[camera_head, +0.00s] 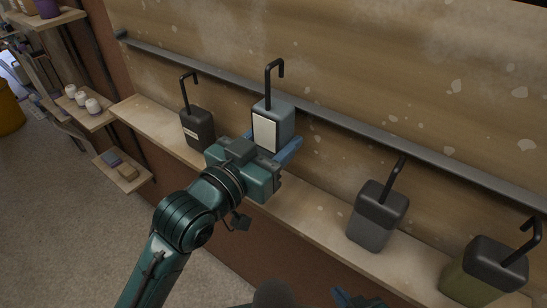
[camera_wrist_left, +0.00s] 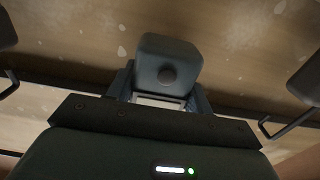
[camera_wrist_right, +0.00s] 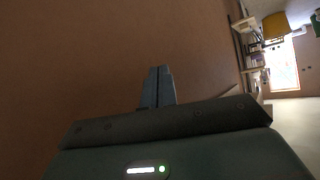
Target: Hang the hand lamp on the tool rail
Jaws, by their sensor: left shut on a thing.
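The hand lamp (camera_head: 283,118) is a grey-blue box with a pale front panel and a black hook on top. My left gripper (camera_head: 272,148) is shut on it, with a blue finger on each side, and holds it nearly upright. Its underside (camera_wrist_left: 168,62) shows between the fingers in the left wrist view. The grey tool rail (camera_head: 345,118) runs along the plaster wall. The hook rises in front of the rail in the picture; I cannot tell whether they touch. My right gripper (camera_wrist_right: 158,87) is shut and empty; only its fingertips (camera_head: 355,300) show at the head view's bottom edge.
Similar hooked boxes stand along the wooden ledge (camera_head: 310,218): a black one with a label (camera_head: 197,128) left of the lamp, a dark grey one (camera_head: 375,218) and an olive one (camera_head: 475,278) to the right. White jars (camera_head: 92,105) sit on a far-left shelf.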

